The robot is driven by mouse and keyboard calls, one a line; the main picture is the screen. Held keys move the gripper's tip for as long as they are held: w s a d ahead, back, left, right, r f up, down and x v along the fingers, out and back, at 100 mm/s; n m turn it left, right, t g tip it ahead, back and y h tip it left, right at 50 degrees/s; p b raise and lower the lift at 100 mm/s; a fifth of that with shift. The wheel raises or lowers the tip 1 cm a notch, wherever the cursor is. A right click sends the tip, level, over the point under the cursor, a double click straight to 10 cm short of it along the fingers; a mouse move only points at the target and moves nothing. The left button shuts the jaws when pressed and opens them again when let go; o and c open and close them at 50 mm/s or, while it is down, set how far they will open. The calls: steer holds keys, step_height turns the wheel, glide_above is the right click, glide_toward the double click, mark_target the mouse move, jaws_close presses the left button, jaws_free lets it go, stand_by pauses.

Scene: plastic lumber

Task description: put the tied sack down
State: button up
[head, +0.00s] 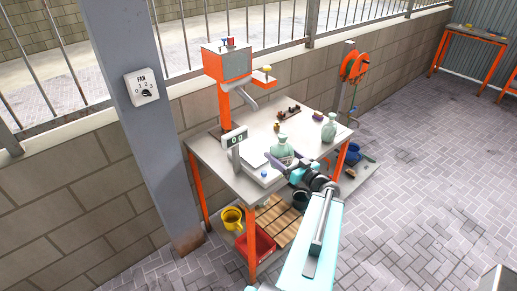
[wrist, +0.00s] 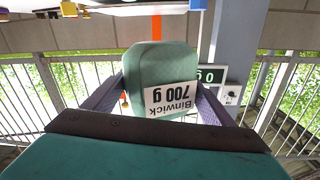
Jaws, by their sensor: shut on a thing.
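My gripper (head: 284,161) is shut on a pale green sack (head: 281,147) at the near side of the grey workbench (head: 225,172). In the wrist view the sack (wrist: 162,65) sits between my two dark fingers (wrist: 162,92), with its white label reading "Binwick 700 g" upside down. The sack looks upright in the head view. It is close to the bench scale (head: 262,176); I cannot tell whether its base touches anything. The sack's lower part is hidden by my gripper.
A second pale green sack (head: 329,130) stands farther right on the bench. The scale's display (head: 234,138) and an orange-framed machine (head: 226,80) stand to the left. A dark rack (head: 288,112) lies at the back. Below are a yellow watering can (head: 232,217) and a red crate (head: 262,244).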

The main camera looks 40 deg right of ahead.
steer(key=shift+w+d+f, duration=0.1)
steer(key=shift+w+d, duration=0.2)
steer(key=shift+w, duration=0.4)
steer(key=shift+w+d, duration=0.25)
steer(key=shift+w, duration=0.45)
steer(key=shift+f+b, duration=0.2)
steer(key=shift+b, duration=0.9)
steer(key=w+b, duration=0.1)
steer(key=b, duration=0.6)
steer(key=shift+w+d, duration=0.2)
steer(key=shift+d, duration=0.2)
steer(key=b, duration=0.8)
steer(key=shift+w, duration=0.35)
steer(key=shift+w+d+f+p, duration=0.15)
steer(key=shift+w+d, duration=0.4)
steer(key=shift+w, duration=0.9)
steer(key=shift+w+d+f+p, duration=0.1)
steer(key=shift+w+d+p, duration=0.35)
steer(key=shift+w, duration=1.05)
steer(key=shift+w+d+f+p, duration=0.1)
steer(key=shift+w+d, duration=0.55)
steer(key=shift+w, duration=0.8)
steer(key=shift+w, duration=0.1)
